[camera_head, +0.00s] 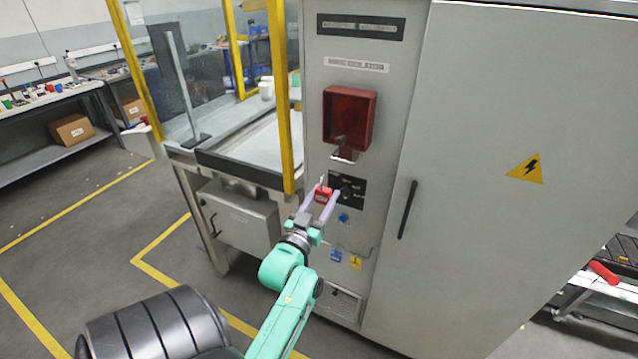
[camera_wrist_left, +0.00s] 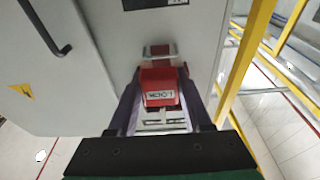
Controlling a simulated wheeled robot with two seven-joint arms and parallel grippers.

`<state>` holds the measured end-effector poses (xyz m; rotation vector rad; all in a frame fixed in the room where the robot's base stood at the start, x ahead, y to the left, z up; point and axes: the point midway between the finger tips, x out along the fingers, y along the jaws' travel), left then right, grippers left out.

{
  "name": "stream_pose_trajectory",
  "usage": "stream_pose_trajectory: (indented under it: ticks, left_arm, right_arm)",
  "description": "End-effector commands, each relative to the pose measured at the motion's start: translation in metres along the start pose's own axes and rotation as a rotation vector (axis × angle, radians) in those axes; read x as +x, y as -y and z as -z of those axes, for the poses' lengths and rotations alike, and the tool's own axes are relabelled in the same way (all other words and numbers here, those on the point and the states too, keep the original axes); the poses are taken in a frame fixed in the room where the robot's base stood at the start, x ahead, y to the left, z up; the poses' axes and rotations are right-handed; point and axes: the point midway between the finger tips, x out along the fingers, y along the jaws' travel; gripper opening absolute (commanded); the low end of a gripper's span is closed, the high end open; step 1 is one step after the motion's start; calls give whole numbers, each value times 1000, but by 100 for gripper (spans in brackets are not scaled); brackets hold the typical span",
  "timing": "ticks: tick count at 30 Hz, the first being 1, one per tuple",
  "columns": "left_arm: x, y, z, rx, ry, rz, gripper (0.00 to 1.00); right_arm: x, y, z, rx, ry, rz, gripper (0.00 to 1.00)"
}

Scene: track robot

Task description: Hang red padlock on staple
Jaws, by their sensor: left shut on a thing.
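The red padlock (camera_head: 323,194) is held between the fingers of my left gripper (camera_head: 321,197), in front of the cabinet's control panel. In the left wrist view the padlock (camera_wrist_left: 159,87) shows its label face between the two fingers of the gripper (camera_wrist_left: 160,100). Its shackle is hard to make out. A metal staple (camera_head: 344,155) sits on the panel under the red box (camera_head: 349,117), above and right of the padlock and apart from it in the head view. My right gripper is not in view.
The grey cabinet (camera_head: 480,190) has a black door handle (camera_head: 407,210). A black switch plate (camera_head: 347,189) is just behind the padlock. A yellow-framed guard (camera_head: 283,100) with a table stands close on the left. Open floor lies to the lower left.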

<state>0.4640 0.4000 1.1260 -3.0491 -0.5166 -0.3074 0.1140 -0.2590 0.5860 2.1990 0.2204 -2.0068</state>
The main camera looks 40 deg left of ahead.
Motion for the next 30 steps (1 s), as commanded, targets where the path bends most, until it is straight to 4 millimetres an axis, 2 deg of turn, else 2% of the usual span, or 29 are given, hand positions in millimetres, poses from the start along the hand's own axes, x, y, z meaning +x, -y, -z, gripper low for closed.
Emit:
stream_pose_trajectory:
  ticks: [30]
  left_arm:
    - [99, 0, -22, 0, -1, 1, 0]
  right_arm:
    - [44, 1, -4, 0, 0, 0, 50]
